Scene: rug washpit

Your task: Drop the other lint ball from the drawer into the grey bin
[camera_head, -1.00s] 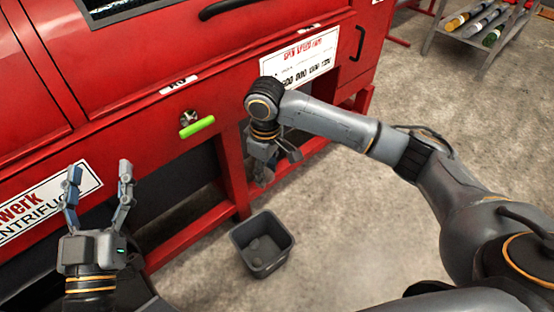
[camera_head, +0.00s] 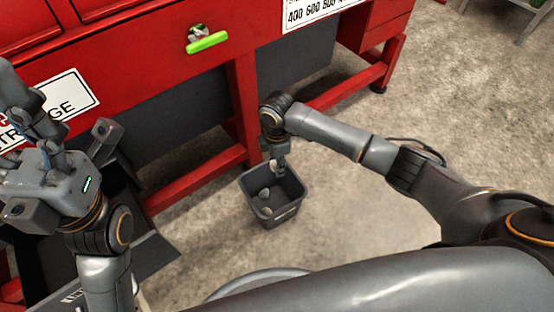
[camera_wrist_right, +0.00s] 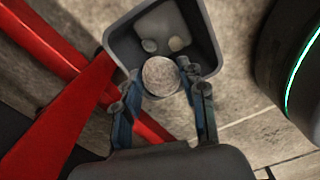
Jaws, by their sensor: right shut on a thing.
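My right gripper (camera_head: 277,160) points down at the grey bin (camera_head: 289,211), its fingertips at the bin's opening. In the right wrist view, the gripper (camera_wrist_right: 159,82) is shut on a round, pale, speckled lint ball (camera_wrist_right: 161,75), seen over the mouth of the bin (camera_wrist_right: 205,35). My left gripper (camera_head: 28,112) is raised at the left edge, fingers apart and empty. A dark, open, drawer-like box (camera_head: 152,255) lies below it; its inside is mostly hidden.
The red machine (camera_head: 150,60) with a green-handled valve (camera_head: 207,42) stands behind the bin. Its red legs and lower rail (camera_head: 195,182) run close beside the bin. Bare concrete floor (camera_head: 370,210) is open to the right. A rack stands at the top right.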

